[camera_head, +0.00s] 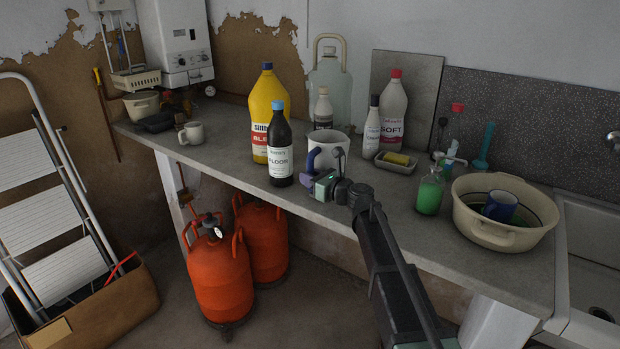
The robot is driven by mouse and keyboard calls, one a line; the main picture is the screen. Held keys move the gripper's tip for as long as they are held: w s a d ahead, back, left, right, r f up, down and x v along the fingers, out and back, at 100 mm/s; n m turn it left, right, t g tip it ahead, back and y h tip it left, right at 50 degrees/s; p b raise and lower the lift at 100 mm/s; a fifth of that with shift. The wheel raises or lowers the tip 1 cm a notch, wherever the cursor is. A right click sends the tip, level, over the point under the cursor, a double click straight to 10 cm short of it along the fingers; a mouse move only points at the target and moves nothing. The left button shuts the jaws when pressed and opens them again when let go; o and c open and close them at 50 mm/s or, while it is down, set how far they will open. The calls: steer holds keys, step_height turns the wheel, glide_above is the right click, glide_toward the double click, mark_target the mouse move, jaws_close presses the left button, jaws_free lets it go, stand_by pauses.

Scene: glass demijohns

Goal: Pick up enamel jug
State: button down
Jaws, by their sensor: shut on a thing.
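The enamel jug (328,143) is white with a dark rim and a blue-purple handle at its left front. It is upright at the front of the grey counter (240,183), behind my gripper. My gripper (311,177) is at the jug's handle and shut on it, though the fingertips are small and partly hidden. My arm reaches in from the lower right and covers the jug's lower part. I cannot tell whether the jug's base touches the counter.
A dark floor-cleaner bottle (280,150) stands close left of the jug, with a yellow bleach bottle (260,110) behind it. A white bottle (371,130) and a sponge dish (397,163) are to the right. A cream basin (490,235) stands further right.

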step_height(320, 180, up, 17)
steer(key=p, duration=1.6)
steer(key=shift+f, duration=0.1)
